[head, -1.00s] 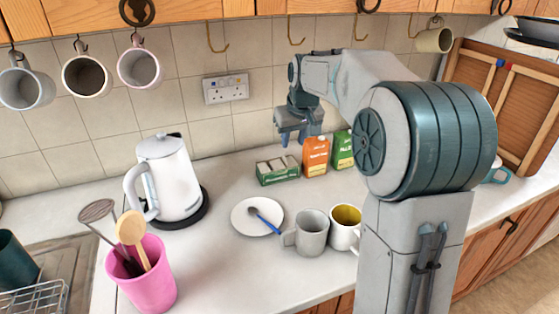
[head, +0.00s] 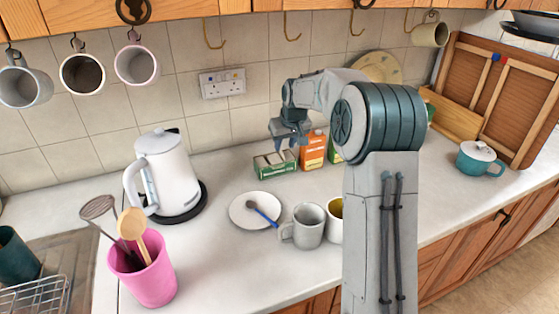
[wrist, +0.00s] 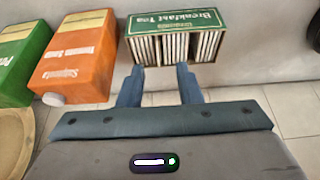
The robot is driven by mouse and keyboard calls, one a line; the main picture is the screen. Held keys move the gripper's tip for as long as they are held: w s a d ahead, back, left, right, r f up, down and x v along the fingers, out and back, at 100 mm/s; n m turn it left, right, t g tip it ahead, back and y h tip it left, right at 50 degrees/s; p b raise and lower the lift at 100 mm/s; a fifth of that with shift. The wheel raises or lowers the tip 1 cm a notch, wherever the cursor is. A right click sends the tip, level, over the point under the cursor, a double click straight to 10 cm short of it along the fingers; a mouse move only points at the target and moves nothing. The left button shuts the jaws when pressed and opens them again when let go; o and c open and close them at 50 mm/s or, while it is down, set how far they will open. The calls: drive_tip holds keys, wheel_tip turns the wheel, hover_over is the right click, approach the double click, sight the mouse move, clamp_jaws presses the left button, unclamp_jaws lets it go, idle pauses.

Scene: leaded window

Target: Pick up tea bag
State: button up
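The tea bags (wrist: 174,46) stand upright in rows in an open green box (wrist: 176,19) labelled "Breakfast Tea". In the head view the box (head: 275,167) sits on the counter near the tiled wall. My gripper (head: 289,145) is above the box there, close to its top. In the wrist view my gripper (wrist: 161,70) is open, with nothing between its two blue fingers. The fingertips show just below the near edge of the box and in line with the tea bags. I cannot tell the exact gap between the fingers and the bags.
An orange carton (head: 312,152) stands right beside the box, with a green carton (wrist: 20,58) beyond it. A white plate with a spoon (head: 245,214), a grey mug (head: 308,228) and a kettle (head: 165,175) stand on the counter.

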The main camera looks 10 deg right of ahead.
sight(282, 153)
drive_tip(key=p+x, duration=0.1)
drive_tip(key=x, duration=0.3)
drive_tip(key=shift+w+f, duration=0.15)
drive_tip(key=shift+w, duration=0.1)
clamp_jaws()
